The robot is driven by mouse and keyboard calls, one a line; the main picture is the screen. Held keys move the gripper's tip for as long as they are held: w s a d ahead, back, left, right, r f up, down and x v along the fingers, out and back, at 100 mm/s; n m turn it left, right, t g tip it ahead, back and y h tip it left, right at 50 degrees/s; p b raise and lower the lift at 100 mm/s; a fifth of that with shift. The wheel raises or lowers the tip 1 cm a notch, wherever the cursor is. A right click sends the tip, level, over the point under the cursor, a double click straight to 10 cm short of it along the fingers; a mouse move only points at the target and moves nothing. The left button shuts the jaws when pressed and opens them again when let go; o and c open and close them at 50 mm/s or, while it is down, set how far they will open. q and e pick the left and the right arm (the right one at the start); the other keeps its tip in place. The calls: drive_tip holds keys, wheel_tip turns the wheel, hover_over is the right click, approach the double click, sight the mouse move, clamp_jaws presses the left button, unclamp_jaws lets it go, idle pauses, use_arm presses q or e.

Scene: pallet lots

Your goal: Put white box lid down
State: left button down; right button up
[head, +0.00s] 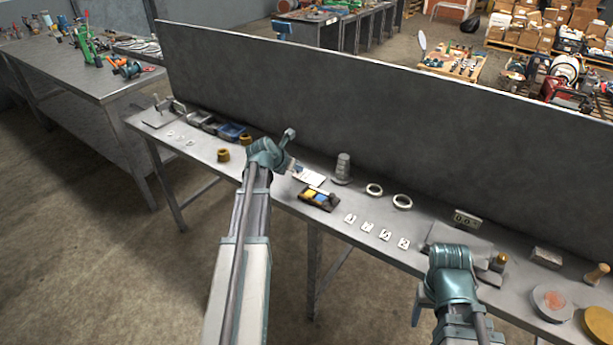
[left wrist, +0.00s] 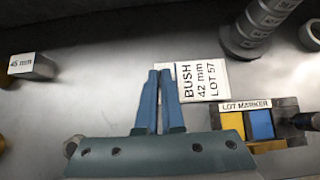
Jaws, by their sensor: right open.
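No piece that I can clearly tell is a white box lid shows. A flat white piece marked "BUSH 42 mm LOT 57" (left wrist: 203,80) lies on the bench; it also shows in the head view (head: 310,178). My left gripper (left wrist: 158,76) is right at its left edge, with the two blue fingers close together and a narrow gap between them. Whether they pinch its edge I cannot tell. My left gripper is low over the bench in the head view (head: 297,169). My right gripper (head: 452,264) is over the right part of the bench, its fingers mostly hidden by its wrist.
A lot marker tray (left wrist: 258,124) with yellow and blue blocks stands beside the white piece. A stacked grey cylinder (head: 342,168) and two pale rings (head: 402,202) are further right. Several numbered cards (head: 367,227) lie along the front edge. A tall dark panel (head: 380,110) backs the bench.

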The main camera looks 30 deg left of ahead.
use_arm(q)
drive_tip(key=shift+r, duration=0.15)
drive_tip(key=shift+r+p, duration=0.9)
drive_tip(key=shift+p, duration=0.15)
wheel_tip(320, 180, up, 2)
drive_tip(key=shift+r+p, duration=0.1)
drive_tip(key=shift+p, duration=0.95)
drive_tip(key=s+d, duration=0.2)
drive_tip(key=s, duration=0.2)
drive_tip(key=s+d, duration=0.3)
drive_tip(key=s, duration=0.2)
drive_tip(key=s+d, duration=0.3)
drive_tip(key=s, duration=0.1)
drive_tip(key=shift+s+d+r+p, duration=0.2)
drive_tip(key=shift+s+r+p, duration=0.1)
drive_tip(key=shift+r+p, duration=0.1)
